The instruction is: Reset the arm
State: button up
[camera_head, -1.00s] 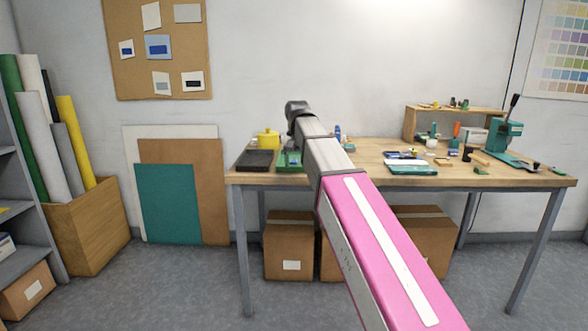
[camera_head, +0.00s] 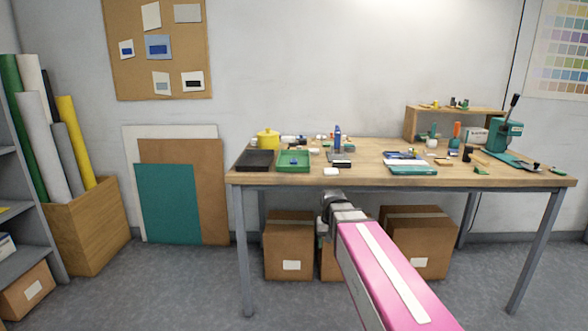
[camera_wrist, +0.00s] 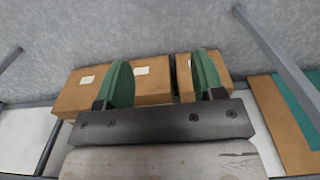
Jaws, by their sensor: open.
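My arm, pink with a grey end, reaches in from the lower right in the head view, its end low in front of the table's front edge. My gripper (camera_wrist: 163,72) shows in the wrist view with its two green fingers spread apart and nothing between them. In the head view the fingers cannot be made out. The table (camera_head: 370,181) stands behind and above the arm's end. Beyond the fingers in the wrist view are cardboard boxes (camera_wrist: 145,88) on the floor.
Boxes (camera_head: 290,240) stand underneath. Boards (camera_head: 167,205) lean at the wall.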

jog(key=s+d+f, duration=0.5)
jog(key=s+f, duration=0.5)
jog(key=f, duration=0.2)
jog(key=shift+d, duration=0.4)
jog(key=shift+s, duration=0.1)
